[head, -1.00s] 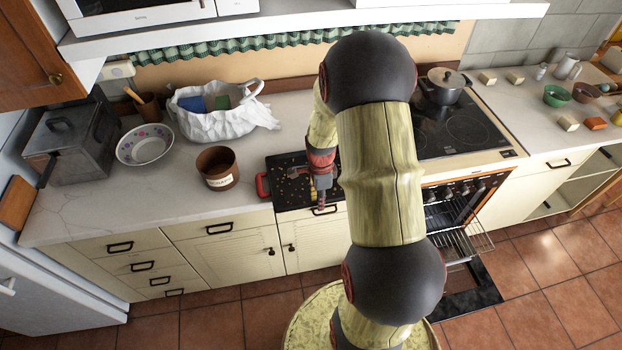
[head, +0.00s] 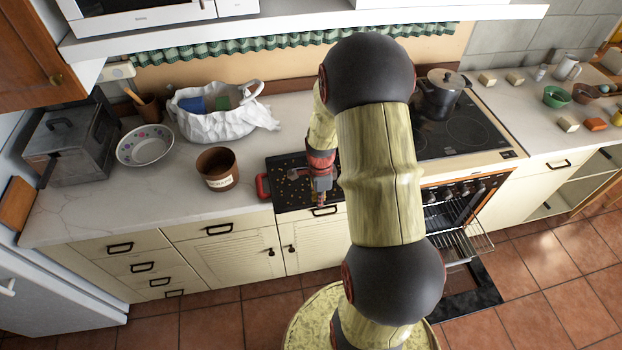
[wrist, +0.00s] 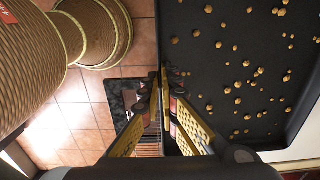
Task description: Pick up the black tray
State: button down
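The black tray (head: 284,194) lies on the counter at its front edge, left of the stove, with a red handle at its left end. Small brown bits are scattered over it. In the wrist view the tray (wrist: 215,75) fills the right side. My gripper (head: 321,203) points down at the tray's front edge near its right part. In the wrist view the fingertips of my gripper (wrist: 164,80) are close together, one on each side of the tray's rim. The gripper looks shut on that rim. My arm hides the tray's right end in the head view.
A brown labelled pot (head: 217,169) stands left of the tray. Behind are a patterned bowl (head: 145,145) and a white bag (head: 215,122). The stove with a dark pot (head: 440,98) is to the right; the oven door (head: 470,290) below hangs open.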

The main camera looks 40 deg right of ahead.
jog(key=shift+r, duration=0.1)
dwell(0.7)
jog(key=shift+w+r, duration=0.1)
jog(key=shift+r, duration=0.25)
notch_tip(320, 180, up, 2)
jog(key=shift+d+r, duration=0.1)
jog(key=s+a+r+p, duration=0.2)
jog(key=s+a+r, duration=0.5)
jog(key=s+r, duration=0.3)
jog(key=shift+s, duration=1.1)
jog(key=shift+a, duration=0.1)
